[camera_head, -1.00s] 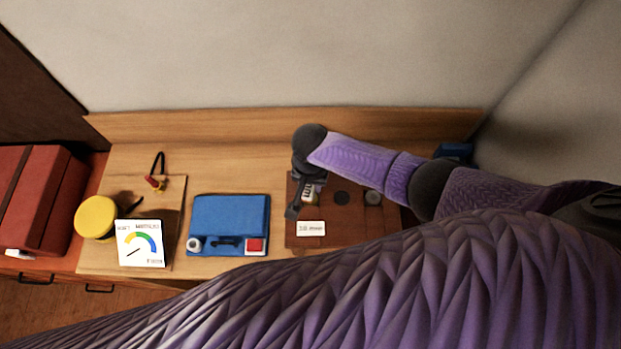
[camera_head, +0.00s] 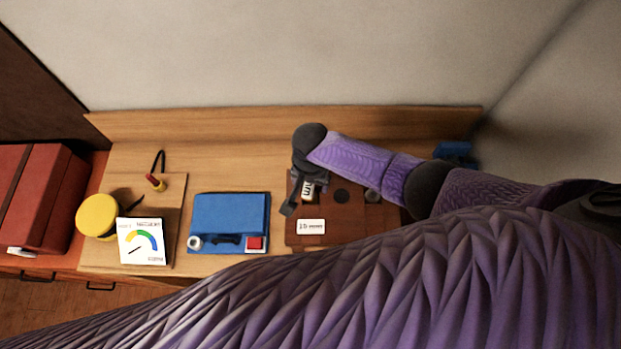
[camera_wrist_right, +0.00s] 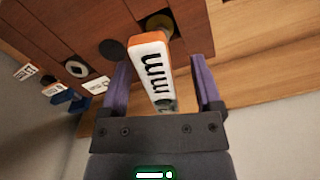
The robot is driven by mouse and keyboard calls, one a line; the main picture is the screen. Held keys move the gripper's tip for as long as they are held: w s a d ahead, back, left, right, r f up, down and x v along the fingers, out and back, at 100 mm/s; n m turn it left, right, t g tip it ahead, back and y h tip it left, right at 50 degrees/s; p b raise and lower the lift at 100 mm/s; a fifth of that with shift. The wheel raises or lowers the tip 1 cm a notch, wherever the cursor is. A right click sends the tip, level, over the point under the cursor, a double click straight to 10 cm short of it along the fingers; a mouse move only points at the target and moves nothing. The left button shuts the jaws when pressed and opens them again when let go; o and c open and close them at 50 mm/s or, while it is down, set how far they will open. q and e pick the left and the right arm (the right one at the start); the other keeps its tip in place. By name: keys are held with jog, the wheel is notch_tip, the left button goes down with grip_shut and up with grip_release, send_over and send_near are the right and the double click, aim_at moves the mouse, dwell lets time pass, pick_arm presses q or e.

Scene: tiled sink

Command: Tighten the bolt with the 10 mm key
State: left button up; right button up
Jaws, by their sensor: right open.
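My right gripper (camera_head: 292,202) is over the left part of a dark red-brown wooden block (camera_head: 345,233) in the head view. In the right wrist view, my open right gripper (camera_wrist_right: 161,78) has one finger on each side of an orange key handle (camera_wrist_right: 152,38) with a white label. The label ends in "mm"; its number is not readable. The same white label (camera_head: 308,189) shows beside the fingers in the head view. A small "10 mm" plate (camera_head: 311,227) is on the block's front. I cannot make out the bolt with certainty. My left gripper is not in view.
A blue case (camera_head: 230,212) lies left of the block. Further left are a gauge card (camera_head: 141,242), a yellow round thing (camera_head: 97,215) and a small red-and-yellow piece (camera_head: 155,182) on a board. A red box (camera_head: 38,200) stands far left. A wall rises behind.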

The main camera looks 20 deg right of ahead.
jog(key=shift+r, duration=0.15)
notch_tip(320, 180, up, 5)
jog(key=p, duration=0.5)
jog(key=shift+p, duration=0.4)
jog(key=shift+r+p, duration=0.3)
jog(key=shift+r, duration=0.65)
jog(key=shift+f, duration=0.1)
